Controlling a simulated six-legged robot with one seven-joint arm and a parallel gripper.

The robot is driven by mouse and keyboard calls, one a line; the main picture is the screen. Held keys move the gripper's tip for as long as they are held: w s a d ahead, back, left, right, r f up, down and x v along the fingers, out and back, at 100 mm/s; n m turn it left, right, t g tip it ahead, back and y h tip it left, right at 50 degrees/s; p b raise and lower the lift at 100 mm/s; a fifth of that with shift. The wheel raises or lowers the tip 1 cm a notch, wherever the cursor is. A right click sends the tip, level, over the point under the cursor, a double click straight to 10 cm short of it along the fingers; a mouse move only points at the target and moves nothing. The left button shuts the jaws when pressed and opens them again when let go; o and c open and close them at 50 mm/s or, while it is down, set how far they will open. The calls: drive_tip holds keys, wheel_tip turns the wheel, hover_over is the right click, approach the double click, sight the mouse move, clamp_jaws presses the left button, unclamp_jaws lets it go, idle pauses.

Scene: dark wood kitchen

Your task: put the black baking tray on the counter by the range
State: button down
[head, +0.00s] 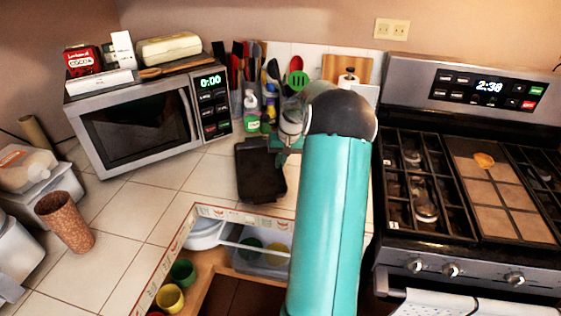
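The black baking tray (262,175) is a dark, shallow rectangle at the middle of the head view, over the tiled counter (210,180) between the microwave and the range (455,170). It looks roughly flat; I cannot tell whether it rests fully on the tiles. My teal arm reaches up the picture just right of the tray and hides part of the counter beside the range. My gripper (284,143) is at the tray's upper right end, mostly hidden by my arm. Its fingers do not show clearly, so whether it grips the tray is unclear.
A microwave (150,120) with boxes on top stands left of the tray. Bottles (251,108) and utensils (298,82) stand behind it. An open drawer or cabinet with cups (170,297) lies below the counter edge. A brown tumbler (65,220) stands far left; tiles between are clear.

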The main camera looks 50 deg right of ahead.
drive_tip(key=shift+f, duration=0.15)
drive_tip(key=c, duration=1.7)
unclamp_jaws()
